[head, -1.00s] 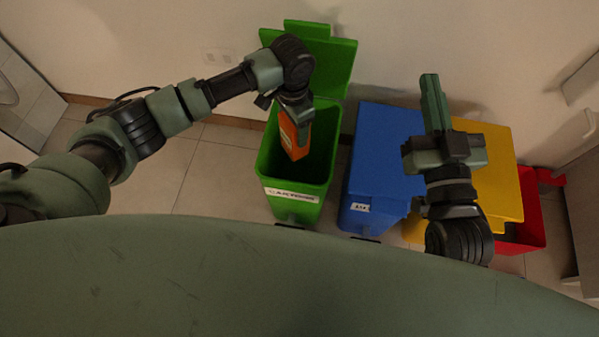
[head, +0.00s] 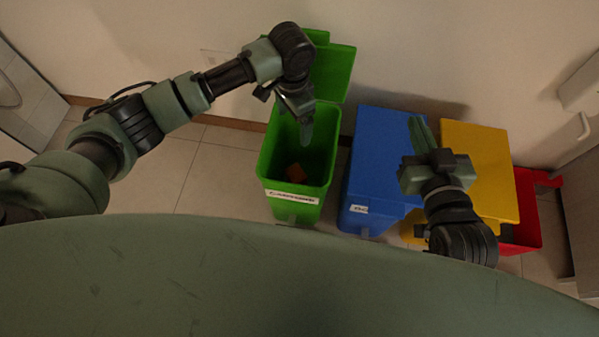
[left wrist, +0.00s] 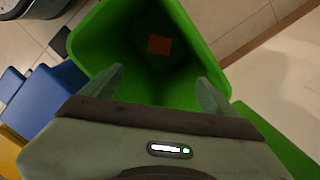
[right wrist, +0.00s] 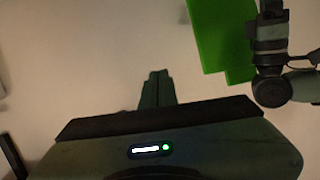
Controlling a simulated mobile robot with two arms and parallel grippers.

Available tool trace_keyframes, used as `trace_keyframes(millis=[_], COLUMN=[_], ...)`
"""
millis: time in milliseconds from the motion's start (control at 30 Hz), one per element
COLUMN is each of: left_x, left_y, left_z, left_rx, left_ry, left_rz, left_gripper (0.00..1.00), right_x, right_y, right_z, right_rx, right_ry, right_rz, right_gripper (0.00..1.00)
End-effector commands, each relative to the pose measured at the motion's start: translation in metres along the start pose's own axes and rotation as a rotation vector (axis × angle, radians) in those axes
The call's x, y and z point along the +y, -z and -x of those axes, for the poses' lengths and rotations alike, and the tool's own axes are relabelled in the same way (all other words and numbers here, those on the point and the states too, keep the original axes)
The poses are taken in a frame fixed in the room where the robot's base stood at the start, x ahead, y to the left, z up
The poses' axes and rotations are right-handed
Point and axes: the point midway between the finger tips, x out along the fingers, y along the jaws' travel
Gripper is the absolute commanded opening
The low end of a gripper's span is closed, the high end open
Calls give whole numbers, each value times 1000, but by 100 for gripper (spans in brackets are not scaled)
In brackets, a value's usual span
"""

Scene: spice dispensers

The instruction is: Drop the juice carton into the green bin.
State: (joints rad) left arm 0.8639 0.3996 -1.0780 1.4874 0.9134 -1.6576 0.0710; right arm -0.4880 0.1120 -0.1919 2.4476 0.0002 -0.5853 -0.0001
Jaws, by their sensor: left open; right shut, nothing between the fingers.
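The orange juice carton (head: 296,173) lies deep inside the green bin (head: 266,165), near its bottom; it also shows in the left wrist view (left wrist: 159,44), small and dim. The green bin's lid (head: 330,72) is up. My left gripper (head: 304,134) is over the bin's opening, open and empty, its fingers apart in the left wrist view (left wrist: 158,82). My right gripper (head: 420,120) is shut and empty above the blue bin. In the right wrist view its fingers (right wrist: 157,80) are together.
A blue bin (head: 380,150) with a closed lid stands to the right of the green one. A yellow bin (head: 485,160) and a red bin (head: 530,215) stand further right. A wall is behind them. Clear tiled floor lies left of the green bin.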

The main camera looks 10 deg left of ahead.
Motion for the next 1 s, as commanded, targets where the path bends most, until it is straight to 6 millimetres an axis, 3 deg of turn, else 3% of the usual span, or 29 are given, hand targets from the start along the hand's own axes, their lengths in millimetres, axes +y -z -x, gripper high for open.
trace_keyframes(millis=[200,400,1000], left_x=[0,0,2], left_y=[0,0,0], left_z=[26,36,35], left_rx=[0,0,1], left_ry=[0,-1,-2], left_rz=[-1,-1,-2], left_gripper=[89,89,89], right_x=[6,9,9], right_y=[-41,-61,-65], right_z=[12,21,23], right_rx=[-222,-323,-341], right_ry=[-13,-19,-20], right_rz=[1,0,0], right_gripper=[0,0,0])
